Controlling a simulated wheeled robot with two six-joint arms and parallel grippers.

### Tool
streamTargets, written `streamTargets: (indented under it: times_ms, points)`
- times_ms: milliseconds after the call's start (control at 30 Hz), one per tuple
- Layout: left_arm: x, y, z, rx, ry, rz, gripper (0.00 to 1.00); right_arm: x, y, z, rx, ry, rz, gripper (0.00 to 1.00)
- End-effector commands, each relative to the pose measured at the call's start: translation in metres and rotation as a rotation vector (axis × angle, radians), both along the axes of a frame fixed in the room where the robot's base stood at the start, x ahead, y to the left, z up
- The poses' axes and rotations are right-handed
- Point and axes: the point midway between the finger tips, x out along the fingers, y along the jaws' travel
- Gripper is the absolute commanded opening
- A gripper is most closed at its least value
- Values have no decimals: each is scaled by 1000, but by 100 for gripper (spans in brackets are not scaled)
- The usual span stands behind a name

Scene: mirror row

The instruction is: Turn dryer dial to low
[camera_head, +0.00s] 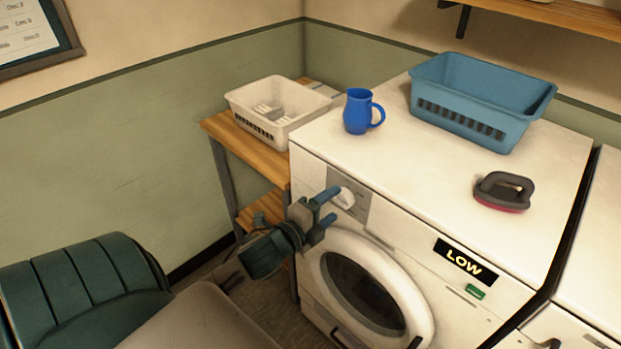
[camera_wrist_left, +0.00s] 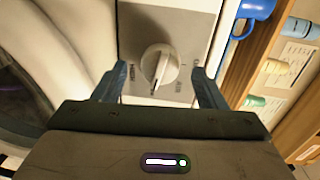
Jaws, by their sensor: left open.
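The dryer dial (camera_head: 346,198) is a round white knob on a grey panel at the upper left of the white dryer's front. It also shows in the left wrist view (camera_wrist_left: 160,65), with a raised grip bar running nearly upright and small lettering around it. My left gripper (camera_head: 325,208) is open just in front of the dial. In the left wrist view its two blue fingers stand to either side of the knob, with gaps between. The dryer's display (camera_head: 465,261) reads LOW in yellow. My right gripper is not in view.
A blue mug (camera_head: 357,112), a blue basket (camera_head: 480,105) and a dark-handled brush (camera_head: 503,190) stand on the dryer top. A white basket (camera_head: 277,110) sits on the wooden shelf at left. The round dryer door (camera_head: 418,300) is below the dial.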

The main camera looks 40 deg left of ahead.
Motion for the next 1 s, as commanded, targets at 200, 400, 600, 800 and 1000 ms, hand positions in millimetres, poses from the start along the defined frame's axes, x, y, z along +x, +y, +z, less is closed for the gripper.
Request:
streamTargets:
  times_ms: [200,400,600,800,1000]
  points:
    - [-39,2,1,6,4,-6,65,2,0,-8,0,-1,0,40]
    - [-66,3,4,5,5,-4,65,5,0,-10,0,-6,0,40]
    - [-82,5,6,2,4,-1,65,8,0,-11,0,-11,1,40]
    - [-87,5,7,0,1,-1,65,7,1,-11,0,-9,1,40]
    - [-87,5,7,0,0,-1,65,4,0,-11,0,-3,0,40]
